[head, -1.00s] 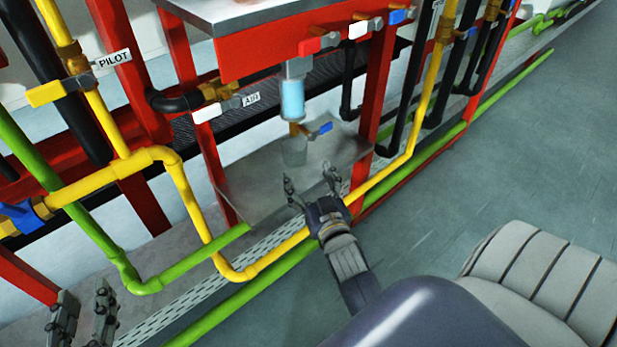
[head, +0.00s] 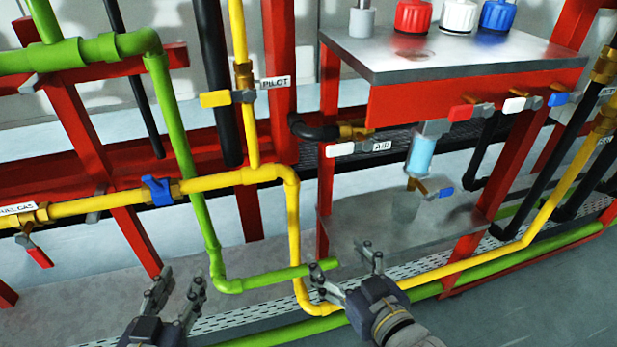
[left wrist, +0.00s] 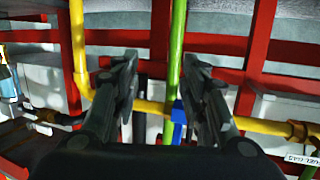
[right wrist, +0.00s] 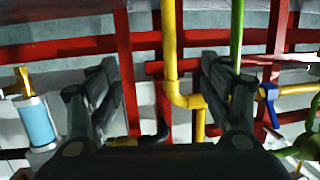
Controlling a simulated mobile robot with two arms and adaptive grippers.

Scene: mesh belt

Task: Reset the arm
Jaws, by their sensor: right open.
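My left gripper (head: 172,300) is at the bottom left of the head view, its fingers apart and nothing between them. In the left wrist view its two fingers (left wrist: 160,95) stand apart in front of yellow and green pipes. My right gripper (head: 352,275) is at the bottom middle of the head view, open and empty, in front of the low yellow pipe bend (head: 318,306). In the right wrist view its fingers (right wrist: 160,95) are also apart, with a yellow pipe behind the gap. Neither gripper visibly holds anything.
A red frame carries yellow, green and black pipes with valves, including a blue valve (head: 158,189) and the PILOT valve (head: 228,98). A metal-topped bench (head: 440,55) stands at the right, a blue-filled cylinder (head: 420,155) below it. Open floor (head: 540,290) lies at lower right.

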